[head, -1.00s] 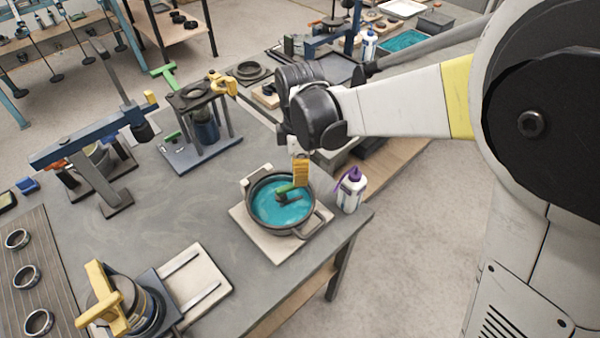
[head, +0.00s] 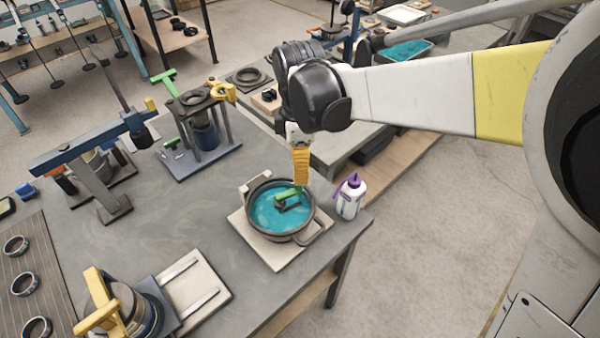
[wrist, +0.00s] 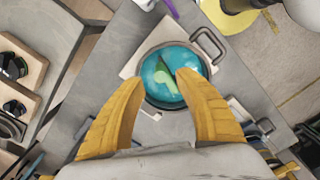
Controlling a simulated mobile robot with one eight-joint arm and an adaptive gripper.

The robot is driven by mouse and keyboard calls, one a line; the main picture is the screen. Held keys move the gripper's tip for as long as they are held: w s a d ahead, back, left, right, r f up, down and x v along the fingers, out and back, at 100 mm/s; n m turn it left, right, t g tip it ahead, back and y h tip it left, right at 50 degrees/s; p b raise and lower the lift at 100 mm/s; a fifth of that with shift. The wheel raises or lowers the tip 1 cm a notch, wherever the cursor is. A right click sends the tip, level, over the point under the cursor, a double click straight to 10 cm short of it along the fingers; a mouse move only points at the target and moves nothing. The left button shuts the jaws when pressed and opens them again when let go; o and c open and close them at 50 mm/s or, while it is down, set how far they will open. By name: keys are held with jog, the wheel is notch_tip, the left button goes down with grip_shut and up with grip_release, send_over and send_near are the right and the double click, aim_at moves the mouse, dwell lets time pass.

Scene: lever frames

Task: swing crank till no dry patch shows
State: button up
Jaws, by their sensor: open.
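A dark round pot (head: 256,228) with side handles stands on a pale board (head: 273,257) near the table's right edge. Teal material covers what I see of its inside; my fingers hide part of it in the wrist view. A crank with a green handle (head: 289,194) and a dark arm sits inside the pot; the green part also shows in the wrist view (wrist: 182,67). My gripper (wrist: 158,80) is open and empty, its yellow fingers spread over the near part of the pot. In the head view, the gripper (head: 301,180) is just behind the crank; contact cannot be told.
A white bottle with a purple cap (head: 350,197) stands close right of the pot. A press-like stand (head: 203,130) is behind left, a blue lever frame (head: 95,150) farther left, and a yellow-handled device (head: 120,305) front left. Grey tabletop left of the pot is clear.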

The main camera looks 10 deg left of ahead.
notch_tip(320, 180, up, 7)
jog(key=shift+d+r, duration=0.1)
dwell(0.6)
